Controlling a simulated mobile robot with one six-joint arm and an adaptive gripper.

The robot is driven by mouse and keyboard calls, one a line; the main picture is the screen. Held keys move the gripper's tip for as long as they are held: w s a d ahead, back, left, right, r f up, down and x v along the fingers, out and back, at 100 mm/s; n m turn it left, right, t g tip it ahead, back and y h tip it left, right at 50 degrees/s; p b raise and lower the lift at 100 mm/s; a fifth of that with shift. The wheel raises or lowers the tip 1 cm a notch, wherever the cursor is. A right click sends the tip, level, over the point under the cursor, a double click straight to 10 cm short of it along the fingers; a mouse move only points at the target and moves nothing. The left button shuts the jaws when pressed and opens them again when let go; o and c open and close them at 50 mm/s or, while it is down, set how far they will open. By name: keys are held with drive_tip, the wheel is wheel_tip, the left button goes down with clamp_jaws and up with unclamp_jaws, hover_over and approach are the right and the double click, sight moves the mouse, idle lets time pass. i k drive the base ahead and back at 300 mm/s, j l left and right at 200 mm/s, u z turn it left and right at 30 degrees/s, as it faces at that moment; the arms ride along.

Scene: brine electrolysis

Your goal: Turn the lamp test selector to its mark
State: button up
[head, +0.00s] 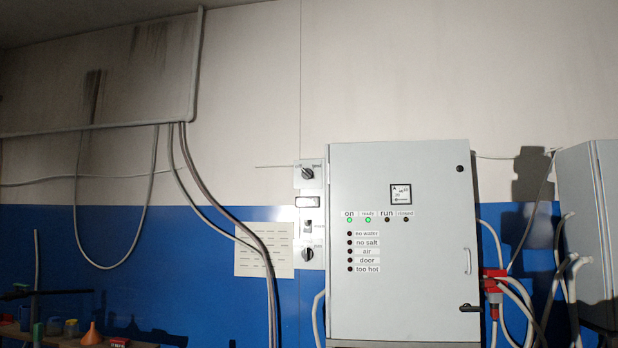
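A narrow grey control panel (313,228) is fixed to the wall just left of the large grey cabinet. It carries an upper black rotary knob (307,174) and a lower black rotary knob (307,255), each with small labels around it. The labels are too small to read surely, so I cannot tell which knob is the lamp test selector or where its mark is. My gripper is not in view.
The grey cabinet (400,305) has green lamps lit at "on" and "ready"; its fault lamps are dark. Red connectors (494,284) and cables crowd the cabinet's right side. Bottles and a funnel (91,336) stand lower left.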

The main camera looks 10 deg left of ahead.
sight(306, 173)
drive_tip(key=i+u, duration=0.35)
drive_tip(key=i+l+u, duration=0.15)
drive_tip(key=i+u, duration=0.2)
drive_tip(key=i+l+u, duration=0.2)
drive_tip(key=u, duration=0.15)
